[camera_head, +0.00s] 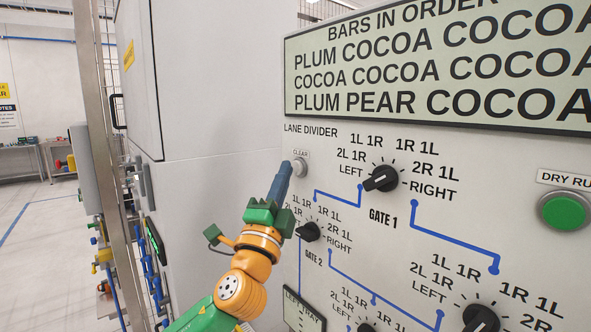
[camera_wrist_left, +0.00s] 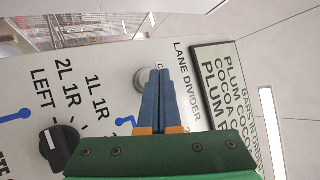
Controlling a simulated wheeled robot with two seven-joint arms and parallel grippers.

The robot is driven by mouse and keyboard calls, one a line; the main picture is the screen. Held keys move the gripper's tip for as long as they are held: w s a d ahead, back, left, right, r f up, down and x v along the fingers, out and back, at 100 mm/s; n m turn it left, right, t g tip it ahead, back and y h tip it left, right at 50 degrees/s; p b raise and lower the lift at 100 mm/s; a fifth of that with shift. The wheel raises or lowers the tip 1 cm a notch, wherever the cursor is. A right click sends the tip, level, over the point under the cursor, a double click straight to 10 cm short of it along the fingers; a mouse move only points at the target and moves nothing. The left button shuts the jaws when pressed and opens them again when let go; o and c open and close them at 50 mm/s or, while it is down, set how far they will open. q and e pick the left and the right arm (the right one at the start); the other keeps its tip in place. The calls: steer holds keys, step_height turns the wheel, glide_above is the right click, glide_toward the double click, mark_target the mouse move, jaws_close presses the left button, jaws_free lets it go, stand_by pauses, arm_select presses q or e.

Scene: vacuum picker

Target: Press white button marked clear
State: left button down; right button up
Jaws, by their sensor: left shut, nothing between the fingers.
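The white button labelled CLEAR (camera_head: 300,168) sits on the grey-white panel, just under the words LANE DIVIDER. My left gripper (camera_head: 285,170) is shut and empty, with its blue fingers pointing up along the panel. In the head view its tips are right beside the button's left edge. In the left wrist view the closed fingertips (camera_wrist_left: 160,76) partly overlap the round button (camera_wrist_left: 141,80), which shows on their left. I cannot tell whether the tips touch the button or the panel. My right gripper is out of view.
The Gate 1 knob (camera_head: 381,179) is right of the button, and the Gate 2 knob (camera_head: 308,232) is below it. A green button (camera_head: 564,211) is at the far right. A display (camera_head: 440,70) listing bars is above. Open floor lies to the left.

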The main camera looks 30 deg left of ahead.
arm_select(q)
steer(key=shift+s+a, duration=0.15)
steer(key=shift+s, duration=0.2)
steer(key=s, duration=0.1)
steer(key=s+a+b, duration=0.1)
steer(key=s, duration=0.1)
steer(key=s+a, duration=0.1)
steer(key=shift+s+b, duration=0.3)
stand_by(0.6)
